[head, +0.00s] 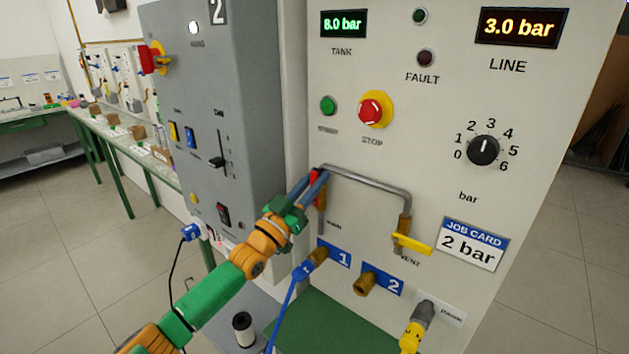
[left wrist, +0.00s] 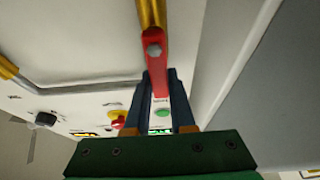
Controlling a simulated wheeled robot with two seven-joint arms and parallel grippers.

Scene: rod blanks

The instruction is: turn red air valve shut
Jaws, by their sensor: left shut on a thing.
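The red air valve handle (head: 315,177) sits on the left leg of the grey pipe on the pale panel, mostly hidden behind my fingers in the head view. In the left wrist view the red handle (left wrist: 155,58) with its bolt looks roughly in line with the brass valve body (left wrist: 151,12). My left gripper (head: 318,180) is shut on the handle, its two blue fingers (left wrist: 159,82) on either side of it. My right gripper is not in view.
A yellow vent lever (head: 412,243) is on the right pipe leg. A blue hose (head: 290,300) plugs into port 1; port 2 (head: 366,284) is open. The tank display (head: 343,23) reads 8.0 bar, the line display (head: 519,28) 3.0 bar. A grey cabinet (head: 215,110) stands left.

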